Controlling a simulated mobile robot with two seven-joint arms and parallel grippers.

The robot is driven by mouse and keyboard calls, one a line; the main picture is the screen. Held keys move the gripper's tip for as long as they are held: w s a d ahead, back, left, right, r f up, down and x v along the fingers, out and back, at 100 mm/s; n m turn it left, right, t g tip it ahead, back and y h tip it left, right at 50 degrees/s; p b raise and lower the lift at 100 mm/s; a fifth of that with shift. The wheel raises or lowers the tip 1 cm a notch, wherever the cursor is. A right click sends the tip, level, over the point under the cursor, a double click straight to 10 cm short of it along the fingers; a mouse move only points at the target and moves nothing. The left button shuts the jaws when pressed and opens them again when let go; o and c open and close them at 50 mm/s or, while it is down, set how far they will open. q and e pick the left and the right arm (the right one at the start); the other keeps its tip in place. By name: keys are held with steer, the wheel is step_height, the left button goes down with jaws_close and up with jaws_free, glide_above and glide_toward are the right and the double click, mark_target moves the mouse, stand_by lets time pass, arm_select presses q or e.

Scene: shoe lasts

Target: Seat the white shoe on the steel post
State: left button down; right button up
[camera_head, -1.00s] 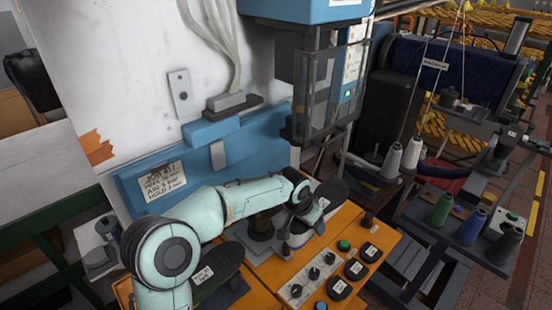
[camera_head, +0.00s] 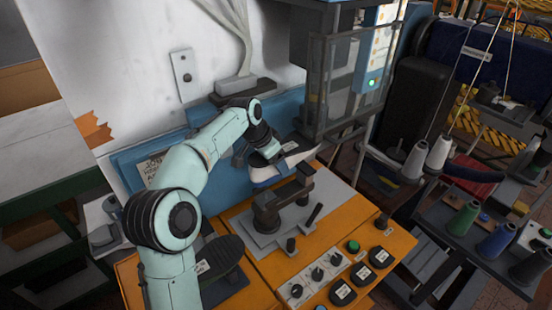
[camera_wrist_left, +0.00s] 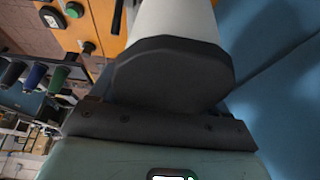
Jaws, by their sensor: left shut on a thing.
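The white shoe (camera_head: 294,162) is in the head view, with blue along its lower edge. My left gripper (camera_head: 268,154) is shut on it and holds it behind and above the dark steel post (camera_head: 267,212). The post stands on a grey plate on the orange bench, and an arm reaches from it to the upper right. The shoe appears clear of the post. In the left wrist view a white surface, likely the shoe (camera_wrist_left: 174,18), shows beyond a dark grey part of the gripper; the fingertips are hidden there. My right gripper is not in view.
A clear guard (camera_head: 335,90) hangs behind and right of the post. Knobs and a green button (camera_head: 353,246) sit in front. A black sole-shaped pad (camera_head: 220,257) lies at front left. A rack with thread cones (camera_head: 463,218) stands at right.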

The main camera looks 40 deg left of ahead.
mark_target(275, 178)
arm_select(q)
steer(key=shift+d+f+b, duration=0.1)
steer(key=shift+f+b, duration=0.3)
steer(key=shift+f, duration=0.9)
steer(key=shift+f+b, duration=0.55)
steer(key=shift+f, duration=0.4)
steer(key=shift+f+b, duration=0.7)
steer(key=shift+f, duration=0.45)
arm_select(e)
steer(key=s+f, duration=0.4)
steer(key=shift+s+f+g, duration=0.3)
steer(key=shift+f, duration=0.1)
arm_select(q)
steer(key=shift+w+f, duration=0.1)
steer(key=shift+f, duration=0.1)
